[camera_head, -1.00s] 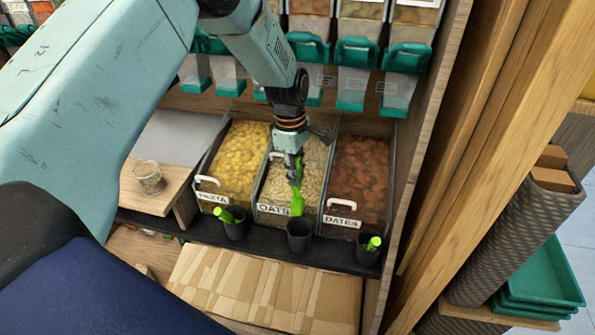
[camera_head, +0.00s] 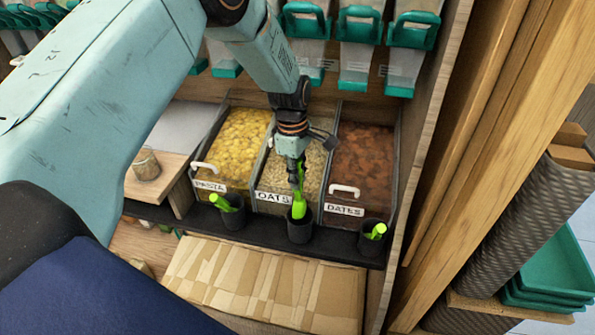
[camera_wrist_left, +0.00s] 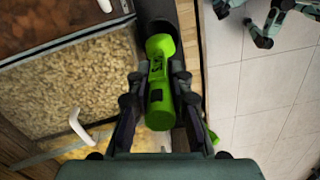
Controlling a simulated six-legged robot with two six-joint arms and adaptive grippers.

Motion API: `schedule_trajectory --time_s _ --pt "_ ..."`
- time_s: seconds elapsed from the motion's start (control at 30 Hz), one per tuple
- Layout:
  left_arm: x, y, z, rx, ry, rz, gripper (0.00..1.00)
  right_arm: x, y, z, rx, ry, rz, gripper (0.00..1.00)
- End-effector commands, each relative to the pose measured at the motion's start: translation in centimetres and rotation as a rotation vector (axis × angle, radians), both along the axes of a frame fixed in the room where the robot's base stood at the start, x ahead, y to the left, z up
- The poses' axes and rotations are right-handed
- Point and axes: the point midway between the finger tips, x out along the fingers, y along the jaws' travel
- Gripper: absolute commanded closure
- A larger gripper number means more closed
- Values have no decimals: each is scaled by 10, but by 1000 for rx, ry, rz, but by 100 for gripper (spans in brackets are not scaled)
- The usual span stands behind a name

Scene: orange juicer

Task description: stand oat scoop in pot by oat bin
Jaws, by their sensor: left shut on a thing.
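My left gripper (camera_head: 295,166) is shut on the bright green oat scoop (camera_head: 299,204) and points down in front of the oat bin (camera_head: 273,197). The scoop also shows between the fingers in the left wrist view (camera_wrist_left: 159,85). Its lower end is at the mouth of the black pot (camera_head: 299,231) by the oat bin; how deep it sits inside is hard to tell. In the wrist view the dark pot (camera_wrist_left: 155,12) lies just beyond the scoop's far end. The oat bin (camera_wrist_left: 70,90) is beside the gripper there. My right gripper is not in view.
The pasta bin (camera_head: 236,150) and dates bin (camera_head: 362,165) flank the oats. Pots with green scoops stand at left (camera_head: 231,211) and right (camera_head: 373,238) on the dark ledge. Dispensers with green spouts (camera_head: 358,27) hang above. A wooden post (camera_head: 480,130) stands at right.

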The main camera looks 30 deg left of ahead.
Motion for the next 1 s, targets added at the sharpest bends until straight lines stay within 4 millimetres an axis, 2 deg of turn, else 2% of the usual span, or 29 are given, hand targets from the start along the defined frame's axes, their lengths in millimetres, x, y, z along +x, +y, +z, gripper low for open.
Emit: schedule_trajectory --time_s 1.0 --pt "0 0 -67 0 0 -1 100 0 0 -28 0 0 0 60"
